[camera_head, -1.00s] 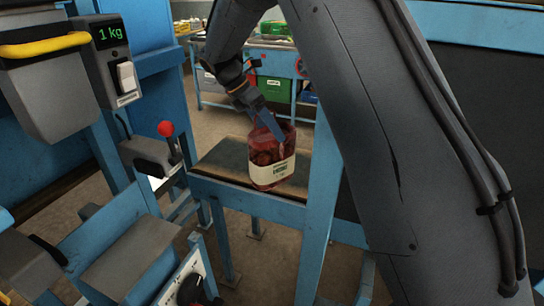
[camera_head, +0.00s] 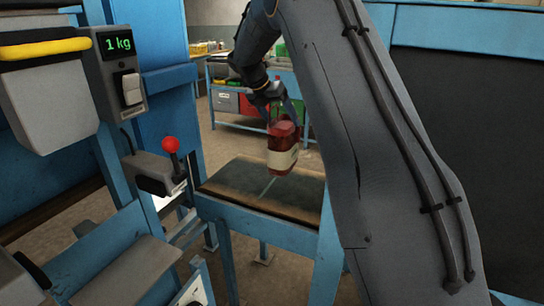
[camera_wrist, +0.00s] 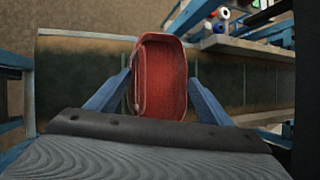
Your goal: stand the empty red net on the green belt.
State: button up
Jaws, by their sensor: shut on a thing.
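The red net (camera_head: 283,158), with a pale label band, is upright between the fingers of my gripper (camera_head: 284,108). In the wrist view I look down into the open top of the red net (camera_wrist: 162,78); its inside is plain red with no contents showing. The gripper's blue fingers (camera_wrist: 160,92) press on its left and right sides. The dark green belt (camera_head: 240,185) lies under the net, in a blue frame. The net's base shows near the belt's far side; I cannot tell whether it touches.
A scale unit reading 1 kg (camera_head: 118,43) and a red-knobbed lever (camera_head: 170,145) stand left of the belt. The rest of the belt is bare.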

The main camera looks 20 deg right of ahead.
aim_at(267, 125)
jog(key=f, duration=0.2)
jog(key=f+p, duration=0.1)
jog(key=shift+s+d+f, duration=0.1)
jog(key=shift+d+f, duration=0.15)
jog(key=shift+f, duration=0.15)
jog(key=shift+a+f+p, duration=0.1)
jog(key=shift+f+p, duration=0.45)
jog(key=shift+f, duration=1.95)
jog(key=o, duration=2.1)
jog(key=b+v, duration=0.3)
jog(key=v, duration=0.9)
